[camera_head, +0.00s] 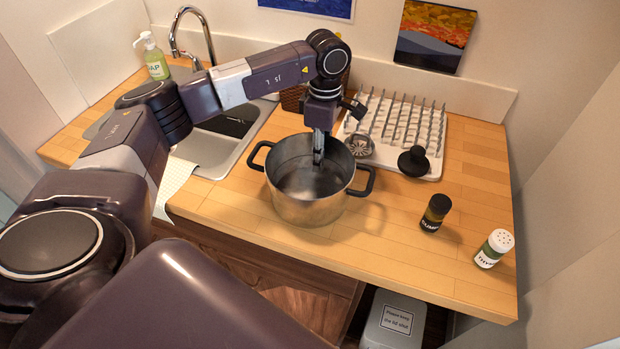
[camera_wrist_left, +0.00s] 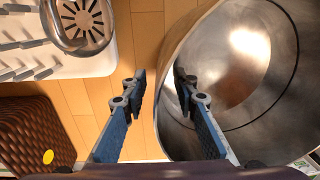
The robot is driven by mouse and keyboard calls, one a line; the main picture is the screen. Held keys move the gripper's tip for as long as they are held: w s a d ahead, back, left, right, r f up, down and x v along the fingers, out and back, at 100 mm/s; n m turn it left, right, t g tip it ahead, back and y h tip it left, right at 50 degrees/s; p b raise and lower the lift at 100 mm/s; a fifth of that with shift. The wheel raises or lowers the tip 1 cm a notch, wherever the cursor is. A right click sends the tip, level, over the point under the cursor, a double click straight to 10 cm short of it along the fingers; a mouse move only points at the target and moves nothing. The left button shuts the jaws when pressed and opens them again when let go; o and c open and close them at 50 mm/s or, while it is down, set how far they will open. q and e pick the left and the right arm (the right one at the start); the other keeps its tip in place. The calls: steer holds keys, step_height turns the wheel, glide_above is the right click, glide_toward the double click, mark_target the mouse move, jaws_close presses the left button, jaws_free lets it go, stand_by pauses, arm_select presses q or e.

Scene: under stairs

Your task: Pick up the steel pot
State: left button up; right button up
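The steel pot (camera_head: 306,208) stands upright on the wooden counter, with a dark handle on each side. My left gripper (camera_head: 319,158) points down at the pot's far rim. In the left wrist view my left gripper (camera_wrist_left: 159,76) is open, with clear space between its two blue fingers. The pot (camera_wrist_left: 250,75) fills the right side there. One finger shows over its inside and the other over the counter outside, with the rim between them. I see no finger closed on the wall. My right gripper is not in view.
A white dish rack (camera_head: 437,135) with a strainer and a black knobbed item stands behind the pot. Two spice jars (camera_head: 435,213) (camera_head: 494,248) stand to the right. The sink (camera_head: 215,150) and a soap bottle (camera_head: 152,58) are left. A brown woven box (camera_wrist_left: 35,135) is near my gripper.

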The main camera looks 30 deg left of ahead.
arm_select(q)
steer(key=shift+c, duration=0.3)
jaws_close()
steer(key=shift+w+r, duration=0.1)
steer(key=shift+r, duration=0.1)
steer(key=shift+r, duration=0.6)
step_height(320, 180, up, 10)
steer(key=b, duration=0.2)
steer(key=shift+f+b, duration=0.2)
steer(key=shift+b, duration=0.2)
step_height(320, 180, up, 9)
steer(key=p, duration=0.1)
steer(key=c, duration=0.5)
jaws_free()
steer(key=shift+c, duration=0.2)
